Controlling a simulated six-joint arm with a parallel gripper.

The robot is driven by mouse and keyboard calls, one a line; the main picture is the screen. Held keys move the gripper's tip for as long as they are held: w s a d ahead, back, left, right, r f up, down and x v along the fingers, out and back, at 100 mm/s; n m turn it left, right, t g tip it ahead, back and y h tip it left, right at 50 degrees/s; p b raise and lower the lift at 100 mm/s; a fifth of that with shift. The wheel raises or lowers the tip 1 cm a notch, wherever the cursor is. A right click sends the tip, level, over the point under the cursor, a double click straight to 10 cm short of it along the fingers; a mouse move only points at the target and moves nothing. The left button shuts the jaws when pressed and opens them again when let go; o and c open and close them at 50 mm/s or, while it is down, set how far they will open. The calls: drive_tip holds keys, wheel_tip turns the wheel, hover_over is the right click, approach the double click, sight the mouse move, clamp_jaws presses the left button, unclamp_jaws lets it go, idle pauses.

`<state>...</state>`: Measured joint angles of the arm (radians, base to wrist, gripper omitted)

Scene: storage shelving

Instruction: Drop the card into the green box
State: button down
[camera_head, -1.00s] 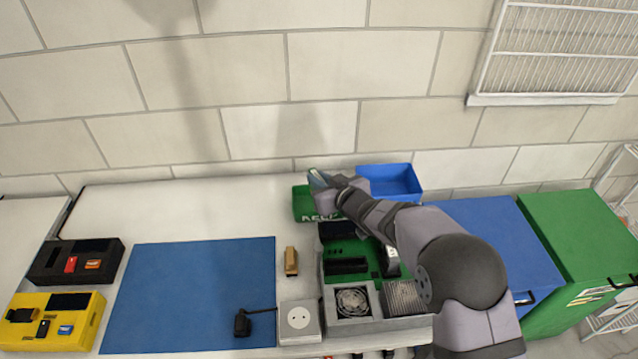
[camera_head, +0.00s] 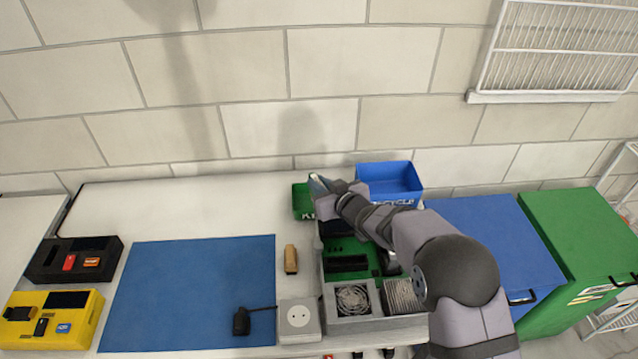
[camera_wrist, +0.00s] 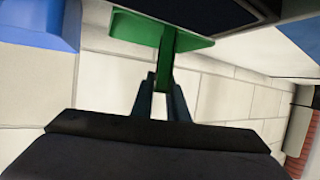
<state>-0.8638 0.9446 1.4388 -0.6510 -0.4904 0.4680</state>
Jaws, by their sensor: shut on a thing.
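In the wrist view, my gripper (camera_wrist: 161,84) is shut on a thin green strip, the card (camera_wrist: 164,68), seen nearly edge-on. The card overlaps the green box (camera_wrist: 134,26) there, so I cannot tell whether it is above or inside the rim. The head view does not show the card clearly.
A blue box (camera_head: 393,177) stands right of the green box, also in the wrist view (camera_wrist: 45,22). An opened computer unit (camera_head: 352,300) lies in front, under my arm. A blue mat (camera_head: 190,290) lies left. The wall is close behind.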

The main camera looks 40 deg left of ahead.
drive_tip(key=c, duration=1.7)
unclamp_jaws()
drive_tip(key=shift+c, duration=0.2)
drive_tip(key=shift+r, duration=0.15)
drive_tip(key=shift+r+p, duration=0.4)
drive_tip(key=shift+r, duration=0.05)
drive_tip(key=shift+d+r, duration=0.15)
drive_tip(key=shift+r, duration=0.05)
drive_tip(key=b+v, duration=0.1)
drive_tip(key=v, duration=1)
drive_tip(key=shift+d, duration=0.3)
drive_tip(key=shift+r, duration=0.15)
